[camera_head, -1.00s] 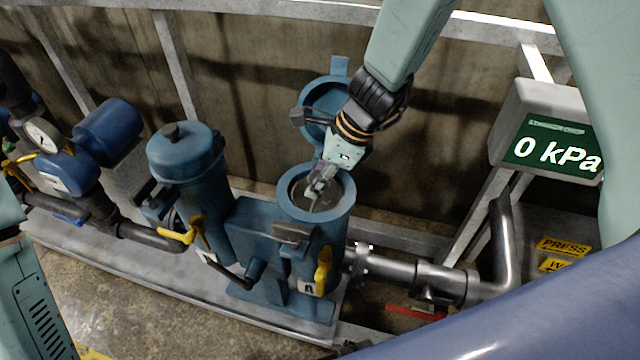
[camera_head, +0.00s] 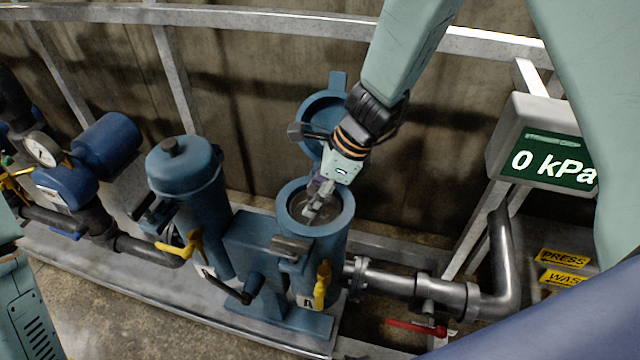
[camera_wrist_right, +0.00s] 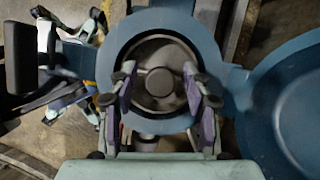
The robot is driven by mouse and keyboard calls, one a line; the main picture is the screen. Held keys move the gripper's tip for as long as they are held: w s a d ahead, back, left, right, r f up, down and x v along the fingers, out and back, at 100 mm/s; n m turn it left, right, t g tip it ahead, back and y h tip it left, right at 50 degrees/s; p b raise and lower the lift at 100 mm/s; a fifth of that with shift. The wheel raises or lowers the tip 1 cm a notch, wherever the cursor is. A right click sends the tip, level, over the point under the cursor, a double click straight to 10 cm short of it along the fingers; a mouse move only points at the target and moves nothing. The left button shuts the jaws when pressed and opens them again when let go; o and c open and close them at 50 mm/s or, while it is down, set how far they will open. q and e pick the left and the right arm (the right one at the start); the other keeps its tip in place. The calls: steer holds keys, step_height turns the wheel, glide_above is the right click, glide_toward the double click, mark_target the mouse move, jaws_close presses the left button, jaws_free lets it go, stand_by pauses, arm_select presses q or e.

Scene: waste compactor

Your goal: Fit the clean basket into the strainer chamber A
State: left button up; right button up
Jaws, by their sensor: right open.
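My right gripper (camera_head: 314,214) reaches down over the chamber mouth. In the right wrist view its fingers (camera_wrist_right: 160,98) are spread apart, one on each side of the mouth, with nothing clearly held.
The hinged lid (camera_head: 318,115) is swung open behind the chamber. A second, closed chamber (camera_head: 185,165) stands to the left. Yellow handles (camera_head: 321,287) are on the front. A gauge display (camera_head: 548,160) reads 0 kPa at right, above steel piping (camera_head: 400,278).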

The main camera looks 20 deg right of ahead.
steer(key=p+v, duration=0.6)
steer(key=v, duration=0.6)
steer(key=shift+r, duration=0.15)
steer(key=s+d+f+n+g+h, duration=0.1)
steer(key=s+d+f+n+h, duration=0.15)
steer(key=s+f+n, duration=0.5)
steer(key=s+d+f+n+g+h, duration=0.1)
steer(key=s+d+f+n+h, duration=0.15)
steer(key=s+f+n, duration=0.8)
steer(key=s, duration=0.3)
steer(key=s+a+f+n, duration=0.1)
steer(key=s+f+n, duration=0.2)
steer(key=s, duration=0.4)
steer(key=shift+s+f+n, duration=0.25)
steer(key=shift+f+n, duration=0.1)
steer(key=shift+n, duration=0.35)
steer(key=shift+a, duration=0.15)
steer(key=shift+f, duration=0.1)
step_height(320, 180, down, 3)
steer(key=b, duration=0.3)
steer(key=shift+w, duration=0.1)
